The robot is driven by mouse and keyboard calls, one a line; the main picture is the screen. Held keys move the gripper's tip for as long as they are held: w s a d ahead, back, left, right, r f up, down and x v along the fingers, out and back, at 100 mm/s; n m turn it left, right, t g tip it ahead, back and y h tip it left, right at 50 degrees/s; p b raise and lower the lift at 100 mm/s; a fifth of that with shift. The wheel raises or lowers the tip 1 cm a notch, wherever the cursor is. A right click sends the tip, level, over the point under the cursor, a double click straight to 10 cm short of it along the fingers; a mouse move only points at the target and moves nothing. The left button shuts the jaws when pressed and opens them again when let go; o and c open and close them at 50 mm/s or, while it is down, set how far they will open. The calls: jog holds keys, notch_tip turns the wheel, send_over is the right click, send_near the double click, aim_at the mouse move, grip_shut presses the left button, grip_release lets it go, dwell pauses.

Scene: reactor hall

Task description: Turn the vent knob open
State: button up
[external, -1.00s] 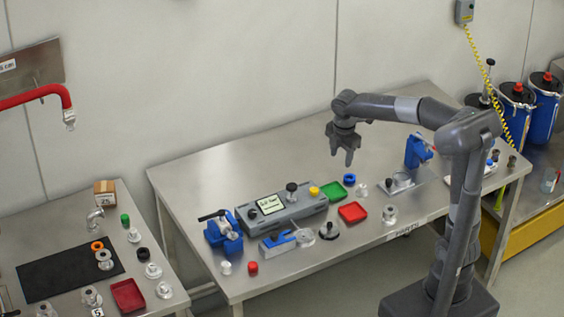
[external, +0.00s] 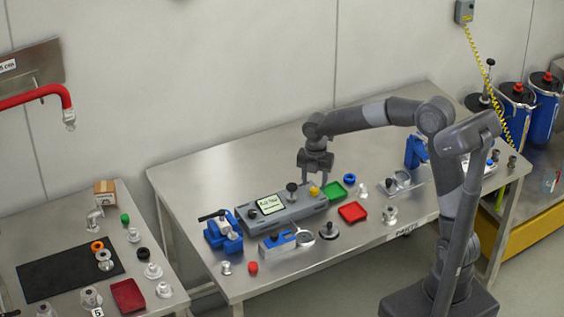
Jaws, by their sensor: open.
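A grey control box (external: 285,212) with a small lit screen (external: 270,205) stands on the steel table. It carries a black knob (external: 251,213) at its left end, a taller black knob (external: 291,188) right of the screen, and a yellow knob (external: 314,191) near the right end. No readable label shows which one is the vent knob. My gripper (external: 315,180) points down, open and empty, over the right end of the box, close above the yellow knob in the picture. I cannot tell whether it touches anything.
Blue clamp-like devices stand at left (external: 224,234) and right (external: 417,150). A blue-and-grey fixture (external: 280,243) lies in front. The table behind the box is mostly clear.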

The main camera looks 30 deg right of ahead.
aim_at(314, 192)
jog(key=shift+f, duration=1.3)
jog(key=shift+c, duration=0.5)
jog(key=c, duration=0.9)
